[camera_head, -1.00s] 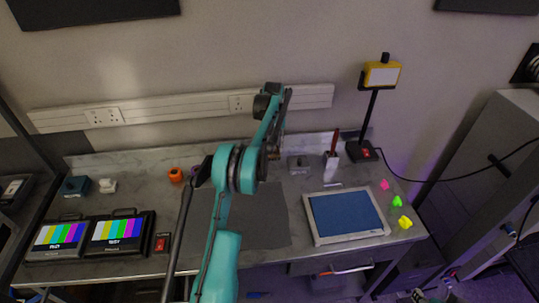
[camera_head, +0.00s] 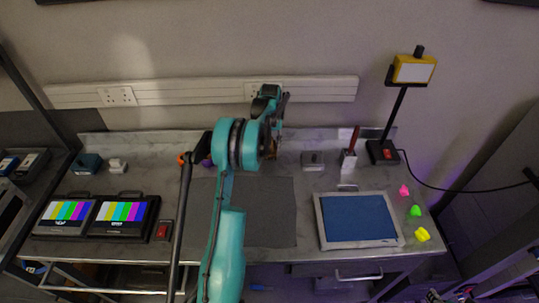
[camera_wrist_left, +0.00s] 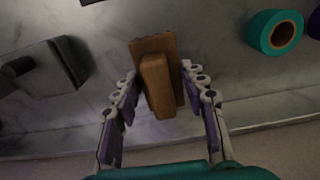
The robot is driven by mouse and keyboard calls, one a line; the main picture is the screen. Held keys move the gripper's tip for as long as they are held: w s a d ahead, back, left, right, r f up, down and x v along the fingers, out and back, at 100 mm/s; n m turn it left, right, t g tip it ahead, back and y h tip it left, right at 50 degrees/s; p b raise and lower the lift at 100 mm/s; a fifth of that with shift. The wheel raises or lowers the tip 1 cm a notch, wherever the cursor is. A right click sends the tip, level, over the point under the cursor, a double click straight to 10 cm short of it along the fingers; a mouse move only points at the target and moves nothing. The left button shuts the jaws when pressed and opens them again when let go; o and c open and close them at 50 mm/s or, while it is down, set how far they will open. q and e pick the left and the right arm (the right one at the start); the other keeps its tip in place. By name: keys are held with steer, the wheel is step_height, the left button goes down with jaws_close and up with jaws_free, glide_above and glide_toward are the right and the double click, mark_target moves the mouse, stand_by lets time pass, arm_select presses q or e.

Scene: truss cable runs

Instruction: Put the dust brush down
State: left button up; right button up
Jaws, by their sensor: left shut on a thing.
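The dust brush is a brown wooden block with a raised lighter grip (camera_wrist_left: 158,86), in the middle of the left wrist view. My left gripper (camera_wrist_left: 160,92) has its fingers on both sides of the brush and is shut on it. In the head view the left gripper (camera_head: 277,150) hangs down at the back of the workbench (camera_head: 305,185), mostly hidden by its own arm. The brush is over the bench top near its back edge; I cannot tell whether it touches the surface.
A grey block (camera_head: 312,160) is right of the gripper; a teal tape roll (camera_wrist_left: 275,32) is on its other side. A red-handled tool holder (camera_head: 348,162), lamp (camera_head: 388,152) and blue-topped tray (camera_head: 358,218) stand right. Two colour-bar monitors (camera_head: 122,216) are left. The dark mat (camera_head: 262,212) looks clear.

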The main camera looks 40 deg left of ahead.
mark_target(269, 153)
arm_select(q)
steer(key=shift+s+a+f, duration=0.1)
steer(key=shift+s+f, duration=0.15)
steer(key=shift+f, duration=0.2)
step_height(269, 153, down, 3)
steer(key=shift+f+b, duration=0.2)
steer(key=shift+b, duration=0.25)
steer(key=shift+f, duration=0.1)
steer(key=o, duration=1.3)
